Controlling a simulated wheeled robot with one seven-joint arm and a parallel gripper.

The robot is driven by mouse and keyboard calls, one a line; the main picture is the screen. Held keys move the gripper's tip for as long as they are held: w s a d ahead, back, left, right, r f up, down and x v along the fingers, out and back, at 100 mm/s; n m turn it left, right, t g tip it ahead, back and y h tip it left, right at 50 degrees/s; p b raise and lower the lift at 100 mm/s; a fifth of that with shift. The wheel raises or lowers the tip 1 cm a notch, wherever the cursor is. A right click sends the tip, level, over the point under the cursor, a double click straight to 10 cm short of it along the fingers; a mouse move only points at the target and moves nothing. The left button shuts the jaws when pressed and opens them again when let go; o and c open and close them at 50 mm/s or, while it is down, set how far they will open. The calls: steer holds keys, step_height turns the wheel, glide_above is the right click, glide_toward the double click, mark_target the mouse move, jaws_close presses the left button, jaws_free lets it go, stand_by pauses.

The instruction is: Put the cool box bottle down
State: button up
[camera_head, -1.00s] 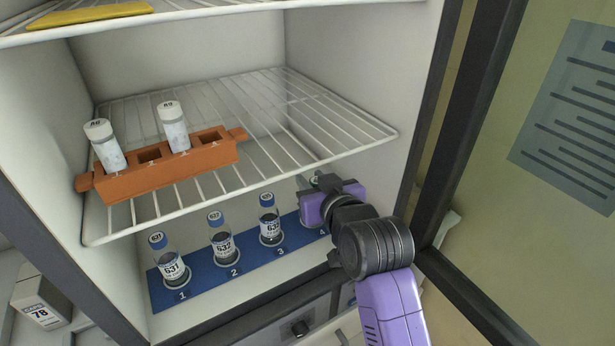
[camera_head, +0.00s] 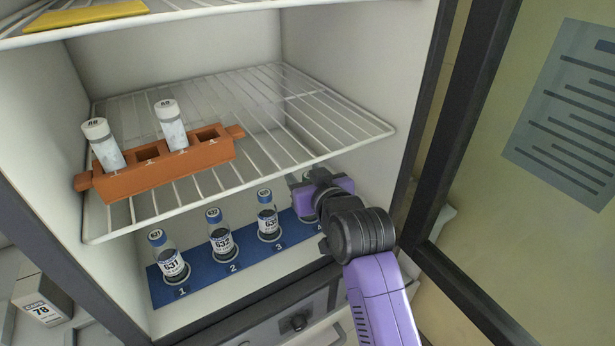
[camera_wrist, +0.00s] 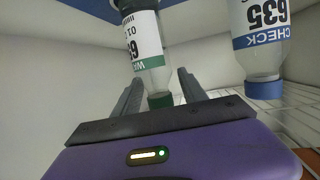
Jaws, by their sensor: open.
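A blue mat (camera_head: 205,268) with numbered places lies on the incubator floor. Blue-capped bottles stand on places 1 (camera_head: 172,262), 2 (camera_head: 221,242) and 3 (camera_head: 268,222). My gripper (camera_head: 310,186) is at place 4, under the wire shelf, and largely hides that place. In the wrist view, which is upside down, my gripper (camera_wrist: 160,82) is open. A bottle with a green cap and green-and-white label (camera_wrist: 146,45) is between its fingers. The bottle's base end is near the blue mat; exact contact is hard to tell. A blue-capped "CHECK 635" bottle (camera_wrist: 262,40) is beside it.
The wire shelf (camera_head: 330,128) hangs close above my gripper. On it, an orange rack (camera_head: 140,182) holds two white-capped tubes (camera_head: 172,126). The incubator's right wall and open door (camera_head: 560,130) are right of my arm. A box marked 78 (camera_head: 42,308) stands outside, lower left.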

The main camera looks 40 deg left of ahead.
steer(key=b+v, duration=0.1)
steer(key=v, duration=1.1)
steer(key=s+d+f+m+t+h, duration=0.3)
steer(key=s+d+f+m, duration=0.2)
steer(key=d+f, duration=0.55)
steer(key=s+d+f+m+t+h, duration=0.4)
steer(key=d+f, duration=0.3)
steer(key=d, duration=0.7)
steer(key=s+d+r+m+h, duration=0.1)
steer(key=s+d+r+h, duration=0.1)
steer(key=s+d, duration=0.7)
steer(key=s+d+r+m+h, duration=0.1)
steer(key=s+d+r+h, duration=0.1)
steer(key=s+d, duration=0.8)
steer(key=s+h, duration=0.1)
steer(key=s, duration=0.4)
steer(key=shift+s, duration=0.3)
steer(key=shift+r, duration=0.1)
